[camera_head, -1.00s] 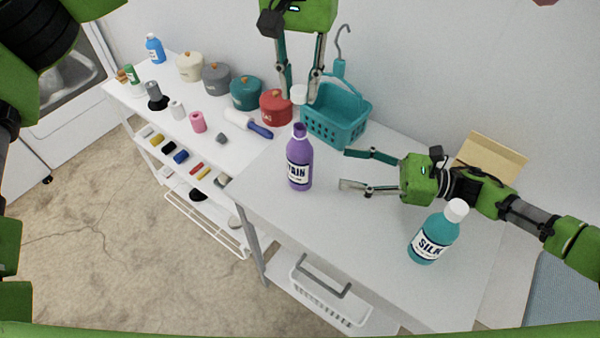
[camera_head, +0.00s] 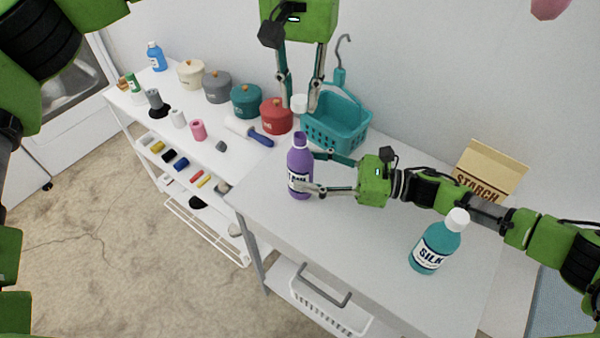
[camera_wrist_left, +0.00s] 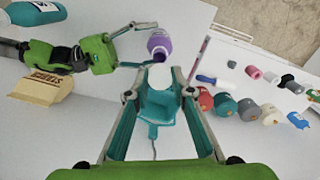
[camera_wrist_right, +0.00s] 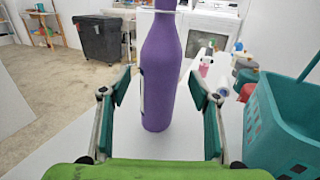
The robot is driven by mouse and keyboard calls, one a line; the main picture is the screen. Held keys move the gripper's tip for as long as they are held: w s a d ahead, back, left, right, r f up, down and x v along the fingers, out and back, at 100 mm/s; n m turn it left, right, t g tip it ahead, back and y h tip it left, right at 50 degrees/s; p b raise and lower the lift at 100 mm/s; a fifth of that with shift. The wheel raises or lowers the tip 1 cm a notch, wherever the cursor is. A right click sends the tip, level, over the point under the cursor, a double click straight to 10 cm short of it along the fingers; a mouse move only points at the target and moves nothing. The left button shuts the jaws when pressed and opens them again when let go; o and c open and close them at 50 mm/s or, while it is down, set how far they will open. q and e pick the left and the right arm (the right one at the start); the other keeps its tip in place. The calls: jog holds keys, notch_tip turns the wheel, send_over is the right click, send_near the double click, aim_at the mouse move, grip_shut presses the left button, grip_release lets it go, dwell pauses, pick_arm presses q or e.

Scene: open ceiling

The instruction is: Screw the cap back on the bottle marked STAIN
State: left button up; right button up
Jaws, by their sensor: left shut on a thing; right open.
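The purple bottle (camera_head: 300,168) marked STAIN stands upright and uncapped on the white table. In the right wrist view the bottle (camera_wrist_right: 160,80) stands between the open fingers. My right gripper (camera_head: 312,172) is open, its fingers on either side of the bottle's body; I cannot tell if they touch it. My left gripper (camera_head: 300,105) is shut on the white cap (camera_head: 300,103), held above the table behind the bottle, near the teal basket. The cap (camera_wrist_left: 160,75) also shows between the fingertips in the left wrist view.
A teal basket (camera_head: 335,128) stands behind the bottle, close to my left gripper. A teal SILK bottle (camera_head: 436,243) with a white cap stands at the right front. A STARCH box (camera_head: 490,172) is at the back right. Several lidded pots, including a red one (camera_head: 276,117), line the left shelf.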

aim_at(300, 135)
jog(key=shift+x, duration=1.25)
jog(key=shift+c, duration=0.3)
grip_shut()
pick_arm(q)
jog(key=shift+f, duration=2.5)
jog(key=shift+f, duration=0.9)
jog(key=shift+f, duration=0.55)
